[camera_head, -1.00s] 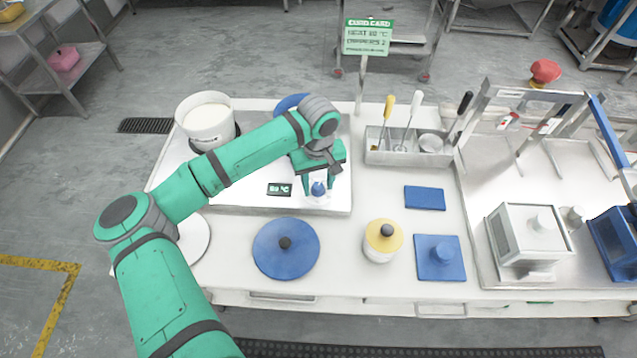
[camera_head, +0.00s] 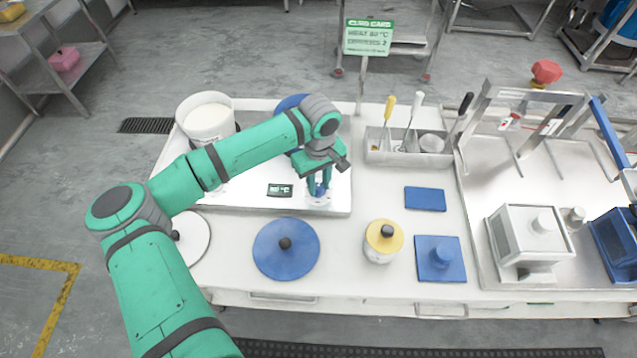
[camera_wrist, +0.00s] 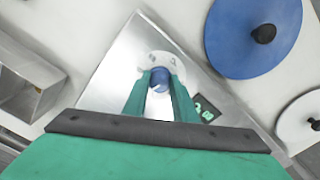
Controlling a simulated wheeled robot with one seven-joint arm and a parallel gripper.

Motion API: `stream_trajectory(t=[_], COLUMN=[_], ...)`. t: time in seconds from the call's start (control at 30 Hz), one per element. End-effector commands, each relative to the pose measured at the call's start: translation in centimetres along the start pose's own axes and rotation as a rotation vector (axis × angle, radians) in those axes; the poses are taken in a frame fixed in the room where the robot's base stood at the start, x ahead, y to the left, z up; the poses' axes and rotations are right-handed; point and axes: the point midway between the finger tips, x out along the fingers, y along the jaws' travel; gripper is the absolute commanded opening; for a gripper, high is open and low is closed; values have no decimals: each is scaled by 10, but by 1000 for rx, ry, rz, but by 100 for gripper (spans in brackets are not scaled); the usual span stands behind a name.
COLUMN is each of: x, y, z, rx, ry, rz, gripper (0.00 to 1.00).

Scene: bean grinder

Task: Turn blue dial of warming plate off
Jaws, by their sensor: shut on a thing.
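The blue dial (camera_wrist: 159,77) sits on a pale round base on the warming plate (camera_wrist: 120,68). In the wrist view my gripper (camera_wrist: 160,84) has its two green fingers on either side of the dial, shut on it. In the head view my gripper (camera_head: 319,190) reaches down at the plate's front right corner, and its fingers hide most of the dial. The warming plate (camera_head: 240,202) has a small dark display (camera_head: 280,190) with green digits to the left of the dial; the display also shows in the wrist view (camera_wrist: 206,109).
A white pot (camera_head: 205,125) stands on the plate's back left. A blue lid (camera_head: 286,248) and a yellow-topped jar (camera_head: 383,241) lie in front. A utensil tray (camera_head: 408,150) stands right of the plate, and a sign (camera_head: 367,37) rises behind it.

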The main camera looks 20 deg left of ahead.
Motion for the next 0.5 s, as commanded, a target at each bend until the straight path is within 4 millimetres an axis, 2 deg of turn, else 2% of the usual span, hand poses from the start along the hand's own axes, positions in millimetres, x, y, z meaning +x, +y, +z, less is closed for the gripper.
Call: stream_trajectory(t=[0.5], x=[-1], y=[2], z=[-2], rx=[-483], ry=[3], rz=[1], gripper=[3])
